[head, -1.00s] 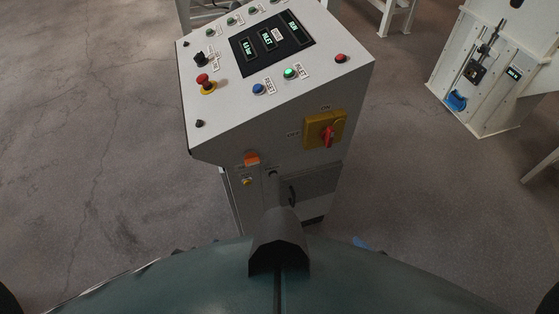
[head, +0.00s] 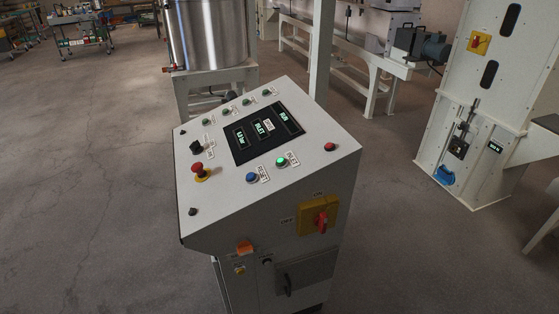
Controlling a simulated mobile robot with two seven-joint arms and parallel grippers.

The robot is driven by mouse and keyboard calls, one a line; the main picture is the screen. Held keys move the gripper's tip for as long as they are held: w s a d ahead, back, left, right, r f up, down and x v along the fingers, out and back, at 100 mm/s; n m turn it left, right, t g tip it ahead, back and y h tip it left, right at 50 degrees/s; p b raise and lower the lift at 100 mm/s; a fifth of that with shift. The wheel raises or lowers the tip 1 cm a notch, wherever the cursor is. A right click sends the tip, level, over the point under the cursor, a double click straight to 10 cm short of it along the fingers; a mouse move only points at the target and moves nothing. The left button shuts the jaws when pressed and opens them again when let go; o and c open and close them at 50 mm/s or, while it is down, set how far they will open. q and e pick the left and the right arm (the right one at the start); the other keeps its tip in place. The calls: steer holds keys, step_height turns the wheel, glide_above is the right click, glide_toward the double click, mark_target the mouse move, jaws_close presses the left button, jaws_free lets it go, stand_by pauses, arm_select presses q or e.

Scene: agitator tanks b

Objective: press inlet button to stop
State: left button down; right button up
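A white control console (head: 222,216) with a sloped top stands in the middle of the head view. On its top, a green lit button (head: 281,162) has a label beside it that appears to read INLET. A blue button (head: 251,177) with a RESET-like label sits to its left, and a small red button or lamp (head: 330,147) to its right. A dark display (head: 264,132) above them shows green text, including INLET. A red mushroom button (head: 197,168) on a yellow base is at the left. Neither of my grippers is in view.
A yellow switch plate with a red handle (head: 320,221) is on the console's front. A steel tank (head: 212,35) stands behind it. A white machine frame (head: 470,110) stands at the right. The floor left of the console is clear.

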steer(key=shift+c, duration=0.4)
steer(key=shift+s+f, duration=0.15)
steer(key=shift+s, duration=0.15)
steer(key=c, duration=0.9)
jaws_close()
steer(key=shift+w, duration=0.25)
